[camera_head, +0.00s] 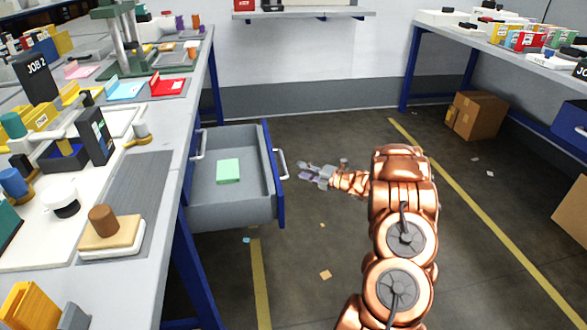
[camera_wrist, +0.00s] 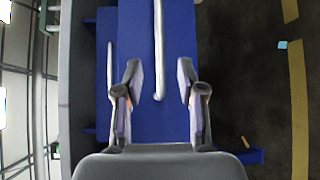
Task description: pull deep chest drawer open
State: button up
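A grey drawer (camera_head: 225,212) with a blue front (camera_head: 271,175) stands pulled out from under the left bench. It has a pale bar handle (camera_head: 283,164), and a green block (camera_head: 228,171) lies inside. My gripper (camera_head: 301,169) is open, facing that handle from just right of it, apparently a little apart. In the wrist view my gripper (camera_wrist: 158,75) has one finger on each side of the handle (camera_wrist: 158,45), over the blue front (camera_wrist: 137,30). A second handle (camera_head: 198,143) shows behind the open drawer; it also shows at the left of the wrist view (camera_wrist: 110,65).
The left bench (camera_head: 185,125) is crowded with tools, trays and blocks. Its blue leg (camera_head: 186,265) stands near the drawer. A cardboard box (camera_head: 475,115) sits beneath the right bench (camera_head: 500,53). The floor between the benches is mostly clear, with small scraps.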

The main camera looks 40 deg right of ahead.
jog(key=shift+v, duration=1.3)
